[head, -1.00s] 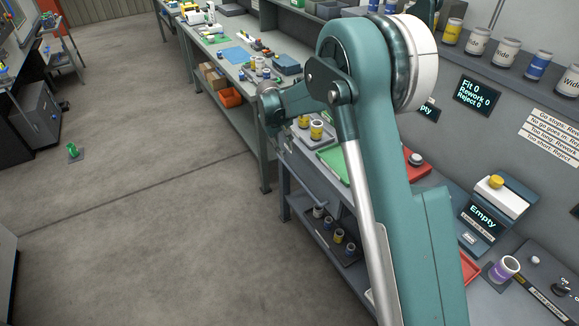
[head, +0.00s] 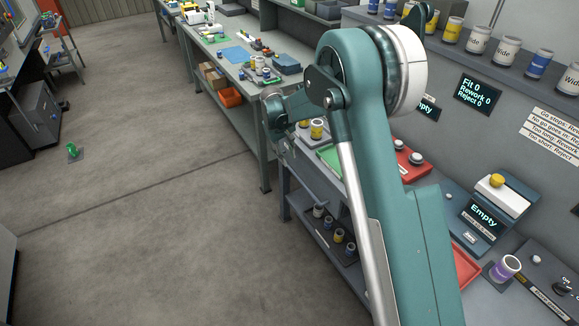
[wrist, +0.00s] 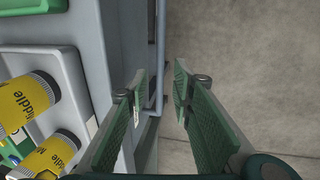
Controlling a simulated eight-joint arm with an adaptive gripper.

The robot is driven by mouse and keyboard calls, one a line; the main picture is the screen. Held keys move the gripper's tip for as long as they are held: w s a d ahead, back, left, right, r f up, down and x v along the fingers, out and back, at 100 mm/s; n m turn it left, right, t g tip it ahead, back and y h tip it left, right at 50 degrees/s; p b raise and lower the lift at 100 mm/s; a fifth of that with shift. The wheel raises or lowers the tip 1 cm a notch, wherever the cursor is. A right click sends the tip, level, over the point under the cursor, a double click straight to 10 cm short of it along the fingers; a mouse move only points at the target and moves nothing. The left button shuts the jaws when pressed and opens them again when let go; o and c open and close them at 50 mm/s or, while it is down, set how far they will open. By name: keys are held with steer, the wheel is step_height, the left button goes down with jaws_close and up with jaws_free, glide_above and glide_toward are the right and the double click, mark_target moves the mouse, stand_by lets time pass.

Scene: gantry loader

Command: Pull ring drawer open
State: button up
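In the wrist view, my gripper (wrist: 160,88) is open, its two green-padded fingers apart. A grey bar handle (wrist: 160,50) on the bench's front shows between the fingertips, with a gap to the right finger; I cannot tell whether it touches the left one. The handle stands out from a pale grey front (wrist: 132,45), which looks like the drawer's face. I see no gap that shows it open. The drawer's inside and any rings are hidden.
Two yellow "Middle" cylinders (wrist: 28,100) sit in a tray left of the fingers. A green tray (wrist: 30,5) lies above them in the wrist view. The lower shelf holds several cylinders (head: 338,236). The floor (head: 170,230) in front of the bench is clear.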

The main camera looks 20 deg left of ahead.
mark_target(290, 168)
steer(key=shift+w+d+f+b, duration=0.15)
steer(key=shift+f+b, duration=0.05)
steer(key=shift+f, duration=0.9)
steer(key=shift+w+d+f+b, duration=0.15)
steer(key=shift+f, duration=0.95)
steer(key=shift+w+d+f+b, duration=0.15)
steer(key=shift+f+b, duration=0.05)
steer(key=shift+f, duration=0.9)
jaws_close()
